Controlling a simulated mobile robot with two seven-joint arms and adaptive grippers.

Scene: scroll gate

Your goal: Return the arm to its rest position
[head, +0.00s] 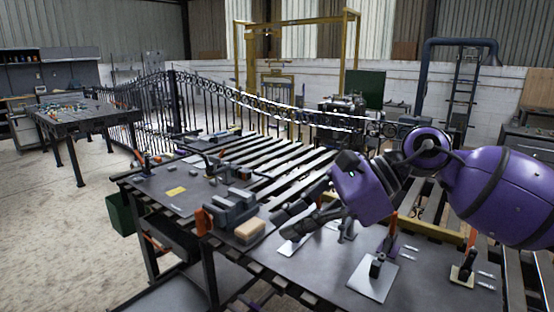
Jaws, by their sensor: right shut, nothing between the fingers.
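My right arm comes in from the right, and its right gripper (279,224) points left and down above the dark workbench (330,267). Its dark fingers look close together, with nothing seen between them. A metal plate and a small clamp lie under and beside the fingers, partly hidden by them. I cannot tell whether the fingers touch the bench. The grey vise (234,207) and a tan block (250,231) are just left of the fingertips, apart from them. My left gripper is not in view.
Toggle clamps on metal plates (373,277) stand below my right arm. A dark scroll gate (215,95) runs behind the slatted bench. A yellow pad (176,191) lies on the left side of the bench. A second table (75,115) stands far left. The floor at left is clear.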

